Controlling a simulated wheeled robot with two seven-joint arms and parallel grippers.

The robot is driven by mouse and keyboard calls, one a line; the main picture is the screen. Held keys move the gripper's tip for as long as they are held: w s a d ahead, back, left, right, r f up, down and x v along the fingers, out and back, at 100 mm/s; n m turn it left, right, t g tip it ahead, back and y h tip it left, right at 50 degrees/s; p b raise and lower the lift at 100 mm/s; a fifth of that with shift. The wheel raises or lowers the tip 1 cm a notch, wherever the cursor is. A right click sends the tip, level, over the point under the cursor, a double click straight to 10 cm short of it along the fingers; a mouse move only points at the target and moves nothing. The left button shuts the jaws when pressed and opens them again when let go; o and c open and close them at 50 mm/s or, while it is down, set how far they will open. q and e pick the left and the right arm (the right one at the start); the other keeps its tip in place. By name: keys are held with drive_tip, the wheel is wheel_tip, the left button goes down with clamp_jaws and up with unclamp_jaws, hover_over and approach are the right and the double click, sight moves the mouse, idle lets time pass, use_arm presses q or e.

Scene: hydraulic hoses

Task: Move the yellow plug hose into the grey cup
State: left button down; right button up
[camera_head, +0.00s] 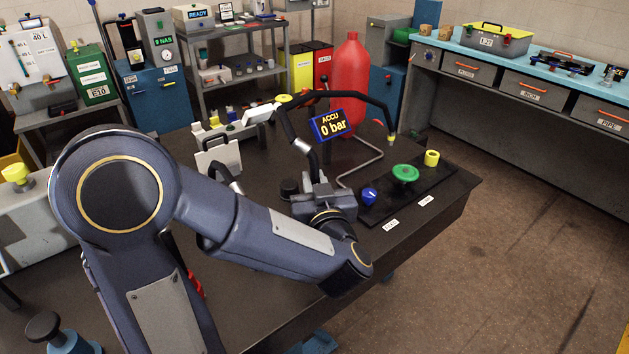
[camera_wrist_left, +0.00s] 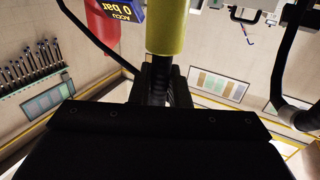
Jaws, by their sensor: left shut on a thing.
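My left gripper (camera_head: 322,192) is low over the dark workbench, beside the board with coloured fittings. In the left wrist view the yellow plug (camera_wrist_left: 166,28) is a thick upright cylinder just beyond my left fingers (camera_wrist_left: 160,85), which are closed around the dark part at its base. In the head view the plug is not clearly visible, as my gripper and arm cover that spot. A dark round cup-like piece (camera_head: 290,188) stands just left of the gripper; I cannot tell whether it is the grey cup. My right gripper is out of view.
A black hose (camera_head: 362,95) arches above, near the "0 bar" display (camera_head: 329,125) and a red tank (camera_head: 351,85). The bench's right front edge is clear.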

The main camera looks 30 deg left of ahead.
use_arm(q)
drive_tip(key=shift+f+b, duration=2.35)
drive_tip(key=shift+f, duration=0.45)
drive_tip(key=c, duration=1.3)
unclamp_jaws()
drive_tip(key=v, duration=0.7)
drive_tip(key=shift+s+d, duration=0.25)
drive_tip(key=shift+s, duration=0.05)
